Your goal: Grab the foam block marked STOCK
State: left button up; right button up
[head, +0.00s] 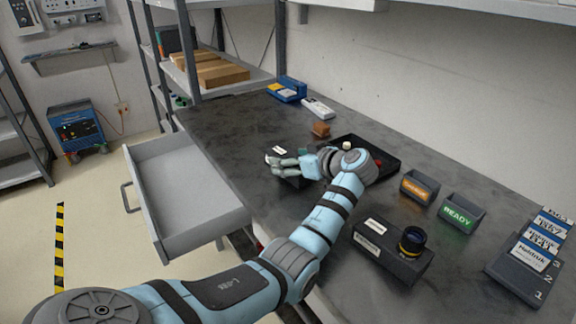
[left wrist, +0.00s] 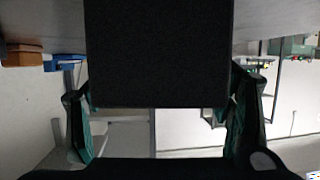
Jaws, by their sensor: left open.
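A dark block (head: 285,152) with a small white label lies on the grey bench near the open drawer. The label is too small to read, so I cannot confirm STOCK. My left gripper (head: 276,168) is at this block and hides much of it. In the left wrist view the dark block (left wrist: 158,55) fills the upper middle. The fingers of my left gripper (left wrist: 160,115) are open, one at each side of the block; I cannot tell whether they touch it. My right gripper is not in view.
A black tray (head: 385,160) lies behind my wrist. A dark box (head: 395,263) with a black cylinder (head: 412,240) stands nearer. Two labelled bins, orange (head: 419,187) and green READY (head: 461,213), stand right. An open drawer (head: 190,190) juts out left. A brown block (head: 320,129) lies farther back.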

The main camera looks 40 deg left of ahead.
pick_arm(q)
jog(key=shift+w+a+f, duration=0.1)
jog(key=shift+a+f, duration=0.2)
jog(key=shift+a, duration=0.25)
jog(key=shift+d+r, duration=0.1)
jog(key=c, duration=1.3)
jog(key=shift+o, duration=0.2)
